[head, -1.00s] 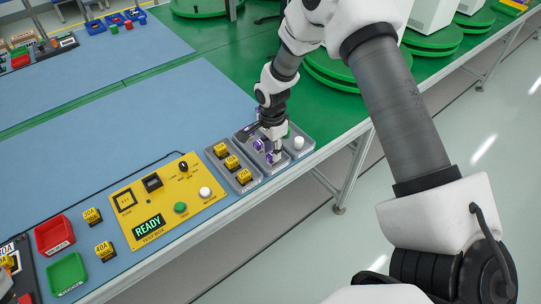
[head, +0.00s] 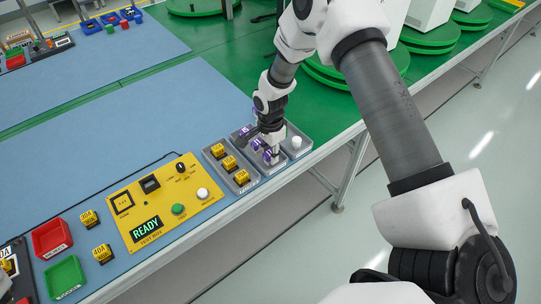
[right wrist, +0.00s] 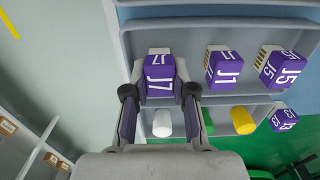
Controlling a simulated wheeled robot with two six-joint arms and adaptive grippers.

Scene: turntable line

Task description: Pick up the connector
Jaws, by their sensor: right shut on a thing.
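Purple-and-white connectors stand in a grey tray (head: 279,164) at the table's near edge. In the right wrist view the connector marked J7 (right wrist: 160,78) sits between the two fingers of my right gripper (right wrist: 160,112), which is shut on it. J7 is at the left end of the tray; I cannot tell whether it is clear of the tray floor. The connectors J1 (right wrist: 224,68) and J5 (right wrist: 282,68) stand to its right, and J3 (right wrist: 284,118) lies lower right. In the head view my right gripper (head: 272,152) points down into the tray.
A tray of yellow relays (head: 229,163) stands left of the connector tray. White (right wrist: 162,123), yellow and green cylinders sit in a neighbouring compartment. A yellow test box (head: 165,200) reads READY. Red (head: 52,238) and green (head: 64,277) bins are farther left.

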